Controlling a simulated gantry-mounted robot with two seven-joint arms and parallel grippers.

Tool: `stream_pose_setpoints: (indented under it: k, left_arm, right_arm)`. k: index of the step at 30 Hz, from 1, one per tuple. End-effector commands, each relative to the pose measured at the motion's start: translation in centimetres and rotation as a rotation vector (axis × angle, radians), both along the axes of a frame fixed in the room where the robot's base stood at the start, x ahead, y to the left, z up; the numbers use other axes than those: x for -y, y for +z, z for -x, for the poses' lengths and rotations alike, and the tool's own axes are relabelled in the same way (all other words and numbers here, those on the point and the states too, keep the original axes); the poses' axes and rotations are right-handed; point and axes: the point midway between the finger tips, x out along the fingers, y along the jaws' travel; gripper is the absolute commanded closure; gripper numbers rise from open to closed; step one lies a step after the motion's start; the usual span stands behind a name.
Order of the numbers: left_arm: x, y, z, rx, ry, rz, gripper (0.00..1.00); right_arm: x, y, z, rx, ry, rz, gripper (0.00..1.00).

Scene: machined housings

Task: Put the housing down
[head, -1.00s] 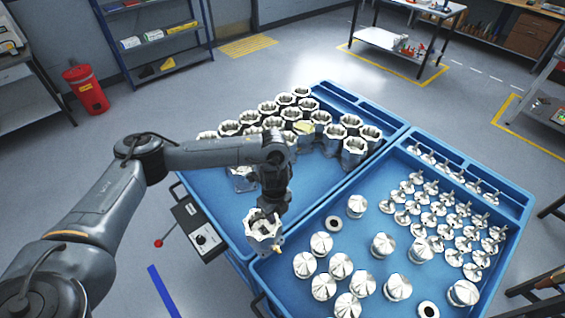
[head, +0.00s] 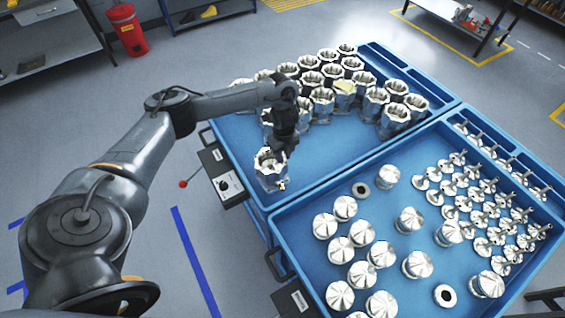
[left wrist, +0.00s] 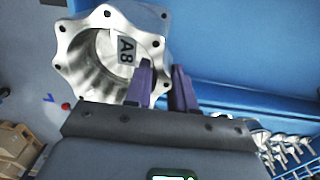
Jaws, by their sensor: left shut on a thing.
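A silver housing with a scalloped rim (head: 268,161) is at the near end of the left blue cart tray (head: 330,165), away from the other housings. My left gripper (head: 284,150) is shut on its wall. In the left wrist view the housing (left wrist: 84,62) shows its open bore and a label reading A8. There the purple fingers of my left gripper (left wrist: 161,82) straddle the wall, one inside the bore and one outside. I cannot tell whether the housing's base touches the tray. My right gripper is not in view.
Several similar housings (head: 326,98) stand in the back of the left tray. The right tray (head: 400,225) holds several domed parts (head: 418,264) and rows of stemmed parts (head: 485,190). Blue floor lies bare right of the held housing, up to the dividing rim.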

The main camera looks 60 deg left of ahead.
Motion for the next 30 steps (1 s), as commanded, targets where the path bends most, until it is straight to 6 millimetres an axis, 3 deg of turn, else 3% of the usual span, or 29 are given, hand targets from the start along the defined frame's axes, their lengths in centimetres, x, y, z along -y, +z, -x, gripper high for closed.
stream_pose_setpoints:
  k: [7,17,24,25,30]
  left_arm:
    - [-0.3,-0.7,-0.1,0.001,-0.001,0.001,1.00]
    - [-0.3,-3.9,-0.1,-0.001,0.000,0.000,1.00]
    - [-0.3,-4.1,-0.1,0.002,0.000,0.000,1.00]
    - [-0.3,-4.3,0.0,-0.001,0.000,0.000,0.73]
    - [-0.3,-4.2,0.0,-0.001,0.000,0.000,0.50]
  right_arm:
    - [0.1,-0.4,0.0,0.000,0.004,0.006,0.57]
    - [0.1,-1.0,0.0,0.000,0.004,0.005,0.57]
    - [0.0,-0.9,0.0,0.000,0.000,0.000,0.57]
    - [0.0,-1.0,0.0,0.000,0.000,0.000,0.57]
    - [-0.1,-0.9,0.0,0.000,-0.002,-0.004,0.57]
